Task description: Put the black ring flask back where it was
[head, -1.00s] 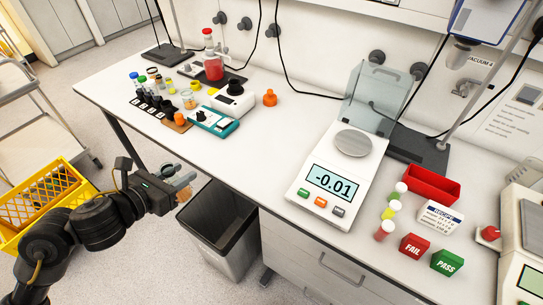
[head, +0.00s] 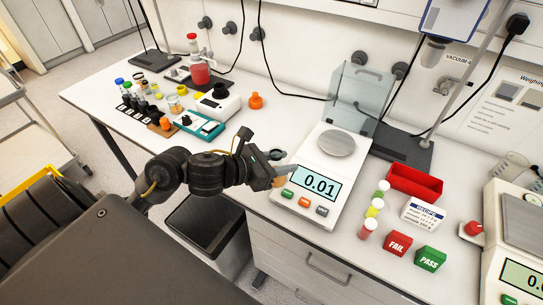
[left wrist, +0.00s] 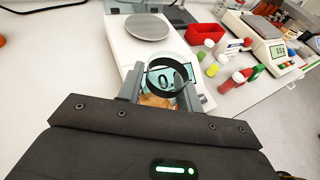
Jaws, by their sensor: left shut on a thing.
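My left gripper (head: 283,174) is shut on the black ring flask. In the left wrist view the flask's black ring (left wrist: 150,80) shows between the two fingers (left wrist: 157,88), with orange content (left wrist: 155,101) below it. In the head view only a small orange part (head: 280,182) of the flask shows at the fingers. The gripper holds it by the front left corner of the white balance (head: 325,150), whose display reads 0.01. The balance's round pan (head: 337,144) is empty. My right gripper is not in view.
Several small bottles (head: 140,93), a red-capped flask (head: 199,72) and a teal device (head: 198,126) stand on the left of the bench. Sample vials (head: 374,207), a red tray (head: 414,183), FAIL (head: 397,243) and PASS (head: 430,257) blocks are right of the balance. A bin (head: 205,225) stands below.

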